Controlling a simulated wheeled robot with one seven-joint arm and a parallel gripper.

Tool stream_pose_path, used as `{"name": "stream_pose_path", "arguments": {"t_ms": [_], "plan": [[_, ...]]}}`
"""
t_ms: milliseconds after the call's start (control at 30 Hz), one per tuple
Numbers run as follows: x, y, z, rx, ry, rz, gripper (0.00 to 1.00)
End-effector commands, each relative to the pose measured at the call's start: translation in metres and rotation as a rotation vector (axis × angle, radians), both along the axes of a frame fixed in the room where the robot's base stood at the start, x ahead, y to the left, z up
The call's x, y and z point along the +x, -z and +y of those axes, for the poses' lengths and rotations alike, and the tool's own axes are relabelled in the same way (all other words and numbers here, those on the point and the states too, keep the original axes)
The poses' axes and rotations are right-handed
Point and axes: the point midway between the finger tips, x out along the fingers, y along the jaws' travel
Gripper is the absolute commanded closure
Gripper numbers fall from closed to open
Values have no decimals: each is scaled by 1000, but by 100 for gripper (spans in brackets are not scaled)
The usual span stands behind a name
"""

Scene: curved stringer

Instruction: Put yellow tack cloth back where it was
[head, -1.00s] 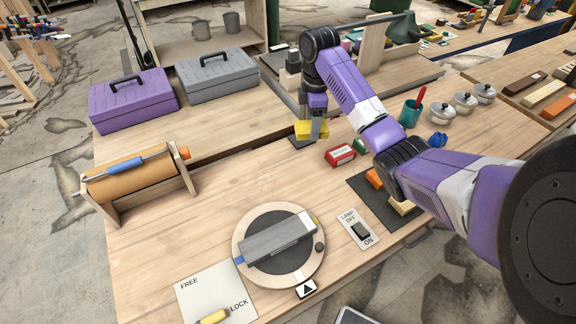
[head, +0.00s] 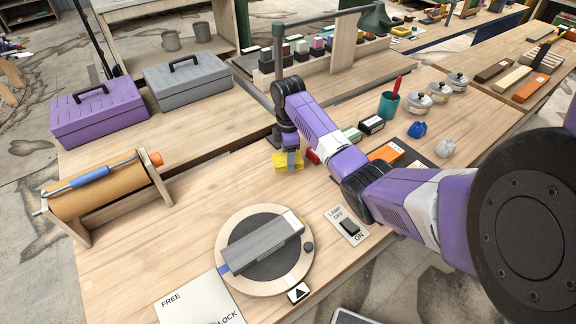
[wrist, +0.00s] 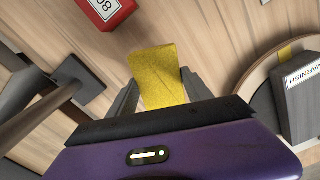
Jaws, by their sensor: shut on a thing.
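The yellow tack cloth (head: 287,163) is between the fingers of my gripper (head: 290,156), over the bench just behind the round turntable. In the wrist view the cloth (wrist: 155,72) is a bent yellow piece standing out past the fingertips, with my gripper (wrist: 157,88) shut on it from both sides. The gap between cloth and bench is hard to judge. A dark square plate (wrist: 82,80) with a rod lies left of the cloth in the wrist view.
The turntable (head: 228,275) carries a grey block (head: 262,243). A red box (wrist: 108,12) lies close by, mostly behind my arm in the head view. A roller stand (head: 152,172) is at left; purple (head: 97,115) and grey (head: 187,82) toolboxes stand behind. Bare bench lies left of the cloth.

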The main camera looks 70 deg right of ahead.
Motion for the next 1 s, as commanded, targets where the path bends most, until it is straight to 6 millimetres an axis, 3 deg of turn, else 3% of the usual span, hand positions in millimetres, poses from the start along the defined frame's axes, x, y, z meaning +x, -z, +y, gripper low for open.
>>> {"name": "stream_pose_path", "arguments": {"t_ms": [300, 733, 767, 800, 867, 1000], "plan": [[0, 40, 1, 1, 0, 1, 80], [0, 46, 1, 0, -1, 0, 80], [0, 46, 0, 0, -1, 0, 36], [0, 45, 0, 0, -1, 0, 28], [0, 45, 0, 0, -1, 0, 20], [0, 45, 0, 0, -1, 0, 20]]}}
